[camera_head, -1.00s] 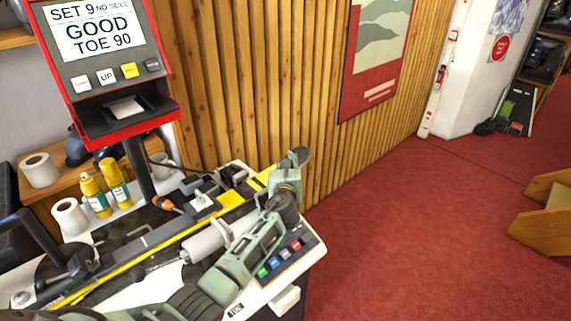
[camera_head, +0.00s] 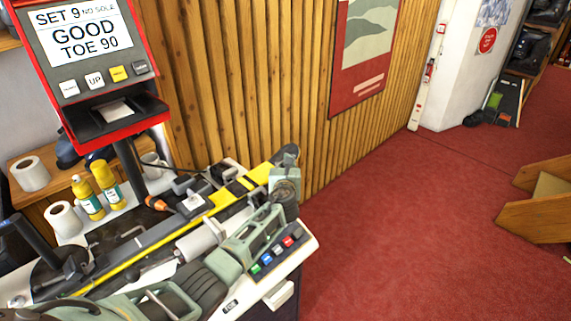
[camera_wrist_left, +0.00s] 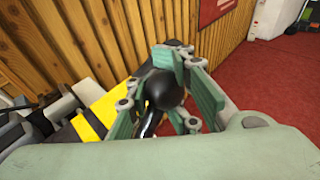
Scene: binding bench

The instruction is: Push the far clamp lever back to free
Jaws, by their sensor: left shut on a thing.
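My left gripper (camera_head: 284,173) is at the far end of the bench, beside the dark tip of the ski (camera_head: 290,153). In the left wrist view its pale green fingers (camera_wrist_left: 168,84) are closed around a black ball knob (camera_wrist_left: 163,90) on a dark stem, the end of the far clamp lever. The fingers and wrist hide the lever in the head view. The black and yellow ski (camera_head: 150,240) lies along the bench; its yellow part also shows in the left wrist view (camera_wrist_left: 103,108). My right gripper is not identifiable in either view.
A red display unit (camera_head: 95,60) reading "SET 9, GOOD, TOE 90" stands at the back left. Yellow bottles (camera_head: 88,198) and paper rolls (camera_head: 63,218) stand near it. The slatted wood wall (camera_head: 240,90) is close behind the gripper. Red floor (camera_head: 400,220) is open at right.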

